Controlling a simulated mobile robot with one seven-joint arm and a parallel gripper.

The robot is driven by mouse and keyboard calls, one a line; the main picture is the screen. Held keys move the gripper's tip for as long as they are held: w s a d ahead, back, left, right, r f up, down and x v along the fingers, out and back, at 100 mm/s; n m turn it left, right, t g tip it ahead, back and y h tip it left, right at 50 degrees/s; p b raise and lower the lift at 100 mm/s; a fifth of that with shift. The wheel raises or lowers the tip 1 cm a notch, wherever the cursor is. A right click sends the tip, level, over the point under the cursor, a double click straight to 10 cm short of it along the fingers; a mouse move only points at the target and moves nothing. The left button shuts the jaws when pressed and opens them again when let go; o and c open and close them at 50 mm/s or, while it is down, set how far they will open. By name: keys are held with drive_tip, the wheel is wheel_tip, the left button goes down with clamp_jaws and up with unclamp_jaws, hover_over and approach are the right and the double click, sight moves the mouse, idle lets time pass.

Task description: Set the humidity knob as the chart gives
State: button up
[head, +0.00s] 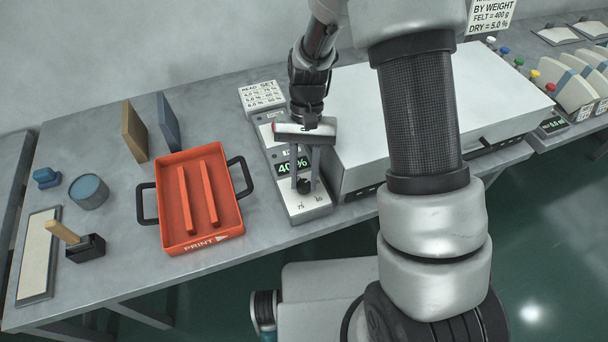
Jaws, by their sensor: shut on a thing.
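The humidity knob (304,186) is a small black knob on a grey control panel (312,211) at the front left of a large white box. Scale marks reading about 75 and 80 show just in front of it. A green display (291,166) on the panel appears to read 40 %, partly covered by a finger. My gripper (304,182) points down with its two fingers around the knob and is shut on it. The chart (262,95) is a small white card behind the panel, headed READ and SET; its rows are too small to read surely.
The white box (400,110) stands right of the panel. An orange tray (165,238) marked PRINT, with black handles, lies to the left. Further left are a round tin (88,190), a wooden-handled stamp (85,246) and a pad (38,255). Two upright boards (134,132) stand behind the tray.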

drive_tip(key=o, duration=1)
drive_tip(key=shift+w+r, duration=0.1)
drive_tip(key=p+v, duration=0.1)
drive_tip(key=v, duration=1.6)
drive_tip(key=shift+d+r, duration=0.1)
drive_tip(key=shift+r, duration=0.05)
drive_tip(key=s+d+r+t+p, duration=0.2)
drive_tip(key=s+d+r+t, duration=0.1)
drive_tip(key=s+r, duration=0.3)
drive_tip(key=s+d+r+n+t+p, duration=0.1)
drive_tip(key=s+d+r+t+p, duration=0.1)
drive_tip(key=s+r, duration=0.3)
drive_tip(key=s+d+r+t+p, duration=0.2)
drive_tip(key=s+d+r+t, duration=0.2)
drive_tip(key=r, duration=0.4)
drive_tip(key=shift+s+d+r+n+t+h+p, duration=0.15)
drive_tip(key=shift+s+n+t+p, duration=0.1)
drive_tip(key=shift+s, duration=0.45)
drive_tip(key=shift+s+d+r+n+t+h+p, duration=0.15)
drive_tip(key=shift+s+t, duration=0.1)
drive_tip(key=shift+s, duration=0.45)
